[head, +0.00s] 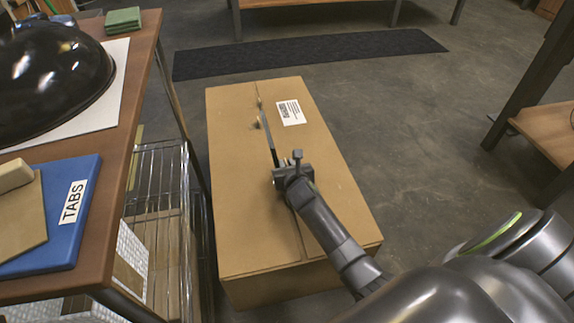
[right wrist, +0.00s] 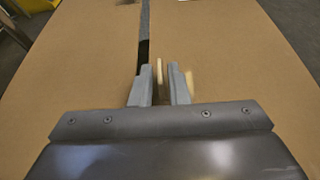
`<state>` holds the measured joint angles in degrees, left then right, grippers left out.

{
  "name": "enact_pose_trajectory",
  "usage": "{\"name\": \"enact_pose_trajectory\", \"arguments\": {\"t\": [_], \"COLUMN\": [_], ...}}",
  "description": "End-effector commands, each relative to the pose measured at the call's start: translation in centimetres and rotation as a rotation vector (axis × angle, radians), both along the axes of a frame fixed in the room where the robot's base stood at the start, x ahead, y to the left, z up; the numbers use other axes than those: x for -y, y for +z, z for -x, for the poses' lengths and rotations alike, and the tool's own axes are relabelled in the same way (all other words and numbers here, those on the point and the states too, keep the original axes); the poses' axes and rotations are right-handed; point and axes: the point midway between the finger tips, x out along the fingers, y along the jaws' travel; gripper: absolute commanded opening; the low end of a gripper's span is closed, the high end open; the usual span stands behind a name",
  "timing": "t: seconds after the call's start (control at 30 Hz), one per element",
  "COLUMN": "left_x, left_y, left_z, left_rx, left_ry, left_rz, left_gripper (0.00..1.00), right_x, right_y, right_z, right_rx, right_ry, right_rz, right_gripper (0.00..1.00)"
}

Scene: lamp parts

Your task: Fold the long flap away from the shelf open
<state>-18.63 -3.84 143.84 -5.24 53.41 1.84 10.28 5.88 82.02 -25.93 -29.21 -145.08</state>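A tan cardboard box (head: 230,190) stands on the floor, its long top flaps lying nearly flat and meeting along a lengthwise seam. A narrow dark strip runs along part of the seam; I cannot tell how wide a gap it is. A small pale tab (head: 258,122) stands up near the strip. My right gripper (head: 277,163) is low over the middle of the box top, at the seam. In the right wrist view its two fingers (right wrist: 160,75) are slightly apart, with a thin pale piece showing between them and no clear contact. My left gripper is not in view.
A brown worktable (head: 139,90) with a black dome (head: 60,75) and a blue board (head: 75,225) stands left. A wire rack (head: 160,190) is under it, close to the box. A wooden shelf (head: 548,130) stands right, with clear floor between. A dark mat (head: 310,52) lies behind.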

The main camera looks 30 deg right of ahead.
Motion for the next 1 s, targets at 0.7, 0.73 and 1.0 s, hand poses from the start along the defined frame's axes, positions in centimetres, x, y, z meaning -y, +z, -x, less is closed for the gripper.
{"name": "enact_pose_trajectory", "arguments": {"t": [0.7,0.73,1.0], "left_x": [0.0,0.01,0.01], "left_y": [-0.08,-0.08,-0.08], "left_z": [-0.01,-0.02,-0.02], "left_rx": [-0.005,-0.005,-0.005], "left_ry": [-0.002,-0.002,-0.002], "left_rz": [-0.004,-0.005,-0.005], "left_gripper": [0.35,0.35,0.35], "right_x": [-0.03,-0.03,-0.03], "right_y": [-0.03,-0.03,-0.04], "right_z": [0.04,0.04,0.04], "right_rx": [0.0,0.0,0.0], "right_ry": [0.0,0.0,0.0], "right_rz": [0.0,0.0,0.0], "right_gripper": [0.0,0.0,0.0]}}
